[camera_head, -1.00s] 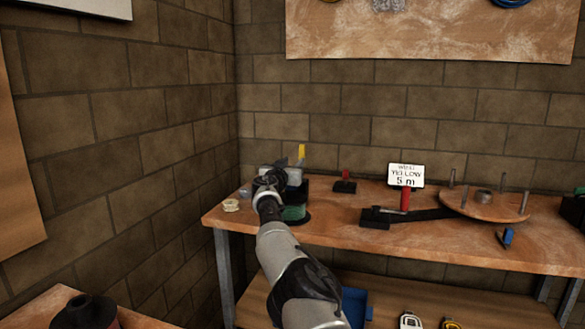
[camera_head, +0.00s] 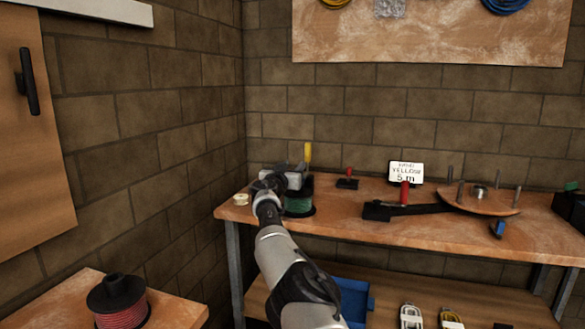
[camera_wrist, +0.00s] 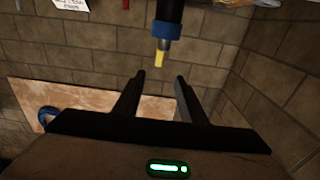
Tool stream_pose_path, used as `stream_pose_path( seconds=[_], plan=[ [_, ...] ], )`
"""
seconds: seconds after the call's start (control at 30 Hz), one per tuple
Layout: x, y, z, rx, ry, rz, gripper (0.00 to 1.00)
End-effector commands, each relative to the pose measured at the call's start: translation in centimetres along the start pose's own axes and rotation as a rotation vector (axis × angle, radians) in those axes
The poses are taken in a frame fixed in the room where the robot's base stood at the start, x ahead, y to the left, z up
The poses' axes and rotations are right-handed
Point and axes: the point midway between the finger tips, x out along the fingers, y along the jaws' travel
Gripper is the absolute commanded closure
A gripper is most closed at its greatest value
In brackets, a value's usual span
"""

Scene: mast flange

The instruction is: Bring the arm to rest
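My gripper (camera_head: 288,178) is at the left end of the workbench (camera_head: 400,231), above and close to a green spool (camera_head: 299,207) in the head view. A yellow upright piece (camera_head: 308,153) stands just behind my gripper. In the wrist view my gripper (camera_wrist: 160,76) has its two dark fingers apart, with nothing between the tips. A black post with a blue band and a yellow tip (camera_wrist: 160,58) shows just beyond the fingertips; the fingers do not appear to touch it. My arm reaches up from the bottom of the head view.
A red upright handle (camera_head: 404,192), a sign (camera_head: 406,172) and a round wooden disc with pegs (camera_head: 480,201) stand to the right on the bench. A blue bin (camera_head: 352,298) is on the lower shelf. A red spool (camera_head: 120,306) sits on a table at lower left.

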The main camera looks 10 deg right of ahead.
Motion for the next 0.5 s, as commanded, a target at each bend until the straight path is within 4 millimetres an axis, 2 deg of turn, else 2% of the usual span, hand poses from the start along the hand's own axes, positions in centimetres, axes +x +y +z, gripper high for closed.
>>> stream_pose_path(
  seconds=[0.07, 0.13, 0.17, 0.23, 0.27, 0.37, 0.5],
  plan=[
    [0.1, 0.3, -0.2, 0.002, 0.000, 0.006, 0.62],
    [0.4, 1.6, -1.1, 0.008, -0.003, 0.027, 0.62],
    [0.6, 2.5, -1.6, 0.013, -0.006, 0.041, 0.62],
    [1.2, 5.5, -3.5, 0.029, -0.016, 0.091, 0.62],
    [1.4, 7.2, -4.3, 0.039, -0.024, 0.117, 0.62],
    [1.7, 14.0, -7.5, 0.076, -0.067, 0.222, 0.62],
    [0.1, 24.3, -10.4, 0.148, -0.178, 0.361, 0.62]
  ],
)
